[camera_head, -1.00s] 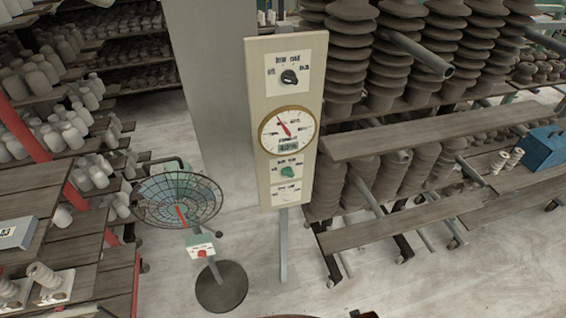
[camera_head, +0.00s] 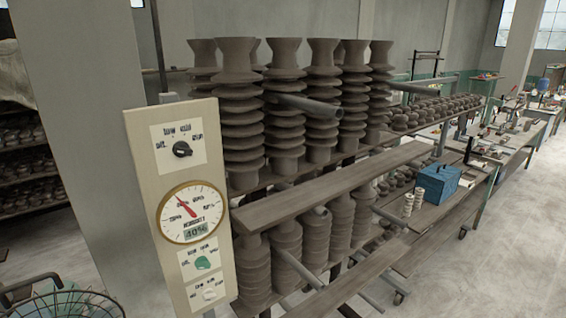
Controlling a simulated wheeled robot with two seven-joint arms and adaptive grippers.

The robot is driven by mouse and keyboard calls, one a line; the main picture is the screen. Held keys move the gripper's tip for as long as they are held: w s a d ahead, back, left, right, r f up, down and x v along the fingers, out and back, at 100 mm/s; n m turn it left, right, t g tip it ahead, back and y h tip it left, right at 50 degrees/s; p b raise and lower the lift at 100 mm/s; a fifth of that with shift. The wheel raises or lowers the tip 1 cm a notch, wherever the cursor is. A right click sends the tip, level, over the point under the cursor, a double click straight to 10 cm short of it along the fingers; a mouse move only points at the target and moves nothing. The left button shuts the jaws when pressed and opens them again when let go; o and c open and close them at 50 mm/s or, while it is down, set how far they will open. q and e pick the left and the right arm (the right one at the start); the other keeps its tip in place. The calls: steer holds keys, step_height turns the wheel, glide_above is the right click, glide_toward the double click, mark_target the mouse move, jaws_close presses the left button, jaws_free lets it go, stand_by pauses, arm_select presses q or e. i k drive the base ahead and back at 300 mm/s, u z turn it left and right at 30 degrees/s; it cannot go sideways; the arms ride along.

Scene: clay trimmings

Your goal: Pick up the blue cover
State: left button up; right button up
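I see nothing that I can clearly name as the blue cover. A blue box (camera_head: 437,182) with a handle on top stands on the rack at the right; I cannot tell whether its lid is a separate part. Neither of my grippers shows in the head view.
A control panel (camera_head: 182,205) with a dial and knobs stands at the left front. A wire basket (camera_head: 62,306) shows at the lower left. A rack (camera_head: 335,185) with dark ribbed insulators fills the middle. Workbenches (camera_head: 505,140) stand at the right. Bare floor (camera_head: 490,270) lies at the lower right.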

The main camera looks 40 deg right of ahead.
mark_target(440, 182)
steer(key=z, duration=2.25)
